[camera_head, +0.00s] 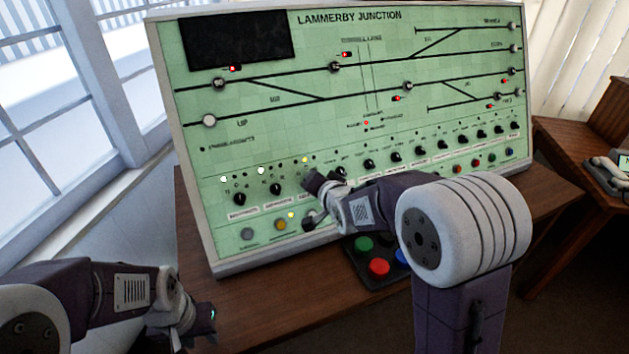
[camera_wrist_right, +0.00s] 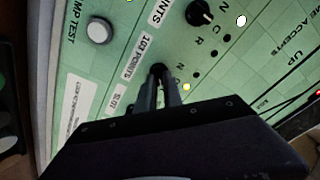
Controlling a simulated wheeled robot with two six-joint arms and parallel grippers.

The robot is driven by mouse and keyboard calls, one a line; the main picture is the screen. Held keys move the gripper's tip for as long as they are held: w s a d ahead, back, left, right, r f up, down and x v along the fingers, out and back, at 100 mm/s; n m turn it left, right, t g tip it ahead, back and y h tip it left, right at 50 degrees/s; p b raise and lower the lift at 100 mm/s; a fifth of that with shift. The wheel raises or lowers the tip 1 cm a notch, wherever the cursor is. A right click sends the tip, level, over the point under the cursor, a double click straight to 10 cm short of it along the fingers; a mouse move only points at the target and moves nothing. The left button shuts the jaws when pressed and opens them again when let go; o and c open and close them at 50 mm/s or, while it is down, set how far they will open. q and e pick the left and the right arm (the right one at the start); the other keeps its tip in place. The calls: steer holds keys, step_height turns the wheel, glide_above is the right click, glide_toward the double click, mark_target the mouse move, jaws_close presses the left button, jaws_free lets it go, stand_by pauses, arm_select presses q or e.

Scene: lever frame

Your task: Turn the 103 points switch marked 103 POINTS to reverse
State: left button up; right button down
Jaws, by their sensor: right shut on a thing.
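The switch knob (camera_wrist_right: 157,70) beside the label 103 POINTS (camera_wrist_right: 134,54) is a small black knob on the green panel (camera_head: 225,130). In the right wrist view my right gripper (camera_wrist_right: 159,84) is shut on it, and its fingers hide most of the knob. A yellow lamp (camera_wrist_right: 186,87) glows just right of the fingers, near a letter N. In the head view my right gripper (camera_head: 313,186) is at the panel's lower left row of switches and hides the knob. My left gripper (camera_head: 187,320) hangs low at the left, away from the panel; its fingers are unclear.
A neighbouring black knob (camera_wrist_right: 200,13) is close to the held one, with a white lit lamp (camera_wrist_right: 241,20) nearby. A white button (camera_wrist_right: 99,31) is by LAMP TEST. A dark box with a red button (camera_head: 379,268) sits on the wooden desk (camera_head: 255,300) under my right arm.

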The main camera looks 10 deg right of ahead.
steer(key=c, duration=1.5)
jaws_free()
arm_select(q)
steer(key=shift+r+p, duration=0.45)
arm_select(e)
steer(key=v, duration=0.9)
